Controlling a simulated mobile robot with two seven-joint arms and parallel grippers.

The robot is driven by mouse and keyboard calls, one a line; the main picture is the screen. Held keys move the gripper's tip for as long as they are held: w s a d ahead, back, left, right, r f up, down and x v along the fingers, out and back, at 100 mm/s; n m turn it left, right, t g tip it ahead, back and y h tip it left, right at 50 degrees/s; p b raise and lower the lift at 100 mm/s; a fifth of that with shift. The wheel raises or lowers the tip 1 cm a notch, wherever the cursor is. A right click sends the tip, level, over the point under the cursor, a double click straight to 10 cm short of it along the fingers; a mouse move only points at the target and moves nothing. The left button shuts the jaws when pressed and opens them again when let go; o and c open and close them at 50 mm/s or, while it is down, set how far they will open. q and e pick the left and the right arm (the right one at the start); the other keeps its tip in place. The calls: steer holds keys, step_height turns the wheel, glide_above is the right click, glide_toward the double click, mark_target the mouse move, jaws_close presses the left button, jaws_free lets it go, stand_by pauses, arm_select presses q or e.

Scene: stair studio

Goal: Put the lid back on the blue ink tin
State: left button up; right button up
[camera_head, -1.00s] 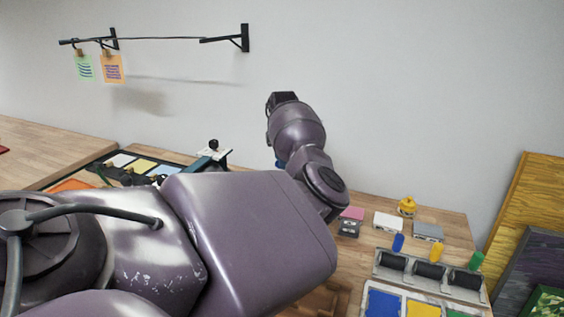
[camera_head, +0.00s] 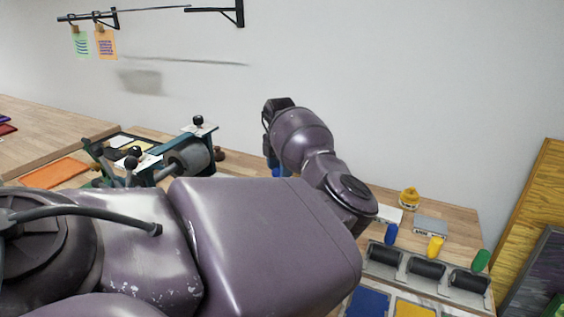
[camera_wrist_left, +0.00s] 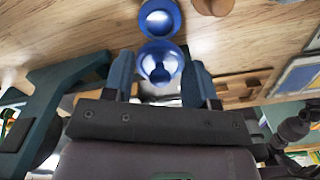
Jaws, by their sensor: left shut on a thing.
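In the left wrist view a round blue lid (camera_wrist_left: 147,50) with a small blue knob sits between the two blue-grey fingers of my left gripper (camera_wrist_left: 160,66), which is shut on it. The blue ink tin (camera_wrist_left: 177,21) shows just beyond the lid, its round opening facing the camera. Lid and tin nearly meet in the picture; I cannot tell whether they touch. In the head view my left gripper (camera_head: 276,168) is mostly hidden behind my own wrist, with only a bit of blue showing. My right gripper is not in view.
A press with a grey roller (camera_head: 190,160) stands left of my gripper. To the right are a yellow tin (camera_head: 408,198), ink rollers (camera_head: 425,268) in a rack, and blue and yellow pads. An orange sheet (camera_head: 55,172) lies far left. My arm hides the middle of the bench.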

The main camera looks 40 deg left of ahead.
arm_select(q)
steer(key=shift+f+b, duration=0.35)
steer(key=shift+f, duration=0.3)
step_height(320, 180, down, 4)
steer(key=shift+r+b, duration=0.25)
steer(key=shift+b, duration=0.55)
steer(key=shift+f, duration=0.85)
stand_by(0.4)
stand_by(0.5)
